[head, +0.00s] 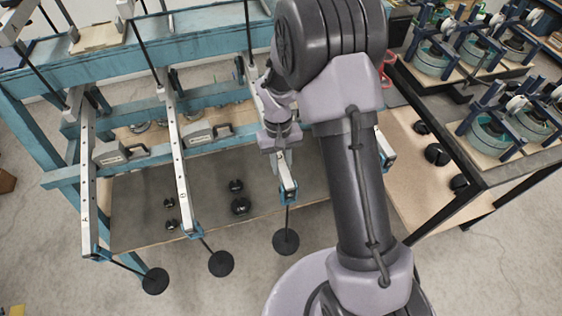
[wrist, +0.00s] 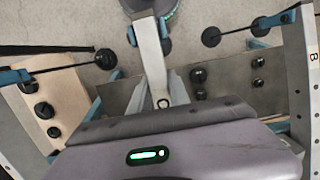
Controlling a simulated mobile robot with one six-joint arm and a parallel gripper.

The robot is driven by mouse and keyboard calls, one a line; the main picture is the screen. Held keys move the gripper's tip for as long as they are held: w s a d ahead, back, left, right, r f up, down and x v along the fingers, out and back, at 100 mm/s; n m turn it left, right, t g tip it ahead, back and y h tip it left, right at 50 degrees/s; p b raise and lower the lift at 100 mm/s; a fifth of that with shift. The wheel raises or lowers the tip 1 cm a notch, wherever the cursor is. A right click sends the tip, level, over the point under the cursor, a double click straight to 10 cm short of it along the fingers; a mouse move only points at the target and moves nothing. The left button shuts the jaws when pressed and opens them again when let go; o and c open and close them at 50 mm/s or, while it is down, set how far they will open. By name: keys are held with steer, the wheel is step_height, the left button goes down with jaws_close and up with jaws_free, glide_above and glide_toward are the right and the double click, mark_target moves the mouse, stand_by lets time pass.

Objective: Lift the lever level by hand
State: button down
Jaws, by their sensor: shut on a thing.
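The lever (head: 287,172) in front of my arm is a pale bar with a blue clip at its near end. A black disc (head: 286,241) hangs from that clip on a thin rod. My gripper (head: 280,140) is shut on this lever a little behind the clip; its fingers are partly hidden. In the wrist view the lever (wrist: 153,58) runs away from my gripper toward the top. My arm hides much of the lever's far part. I cannot tell whether it is exactly level.
Two similar levers (head: 180,160) (head: 88,180) with hanging discs are on the left, and another lever end (head: 384,146) shows right of my arm. The teal frame (head: 35,130) carries them. Loose black weights (head: 240,206) lie on the lower shelf. A table of devices (head: 520,165) stands right.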

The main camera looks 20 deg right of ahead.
steer(key=shift+r+p, duration=0.3)
steer(key=shift+r, duration=0.35)
steer(key=shift+f, duration=0.1)
steer(key=c, duration=1.2)
jaws_free()
steer(key=w+r+p, duration=0.1)
steer(key=r+p, duration=0.1)
steer(key=r, duration=0.6)
steer(key=w+r+p, duration=0.2)
steer(key=r, duration=0.7)
steer(key=shift+w+p, duration=0.25)
steer(key=shift+p, duration=0.05)
steer(key=shift+r, duration=0.1)
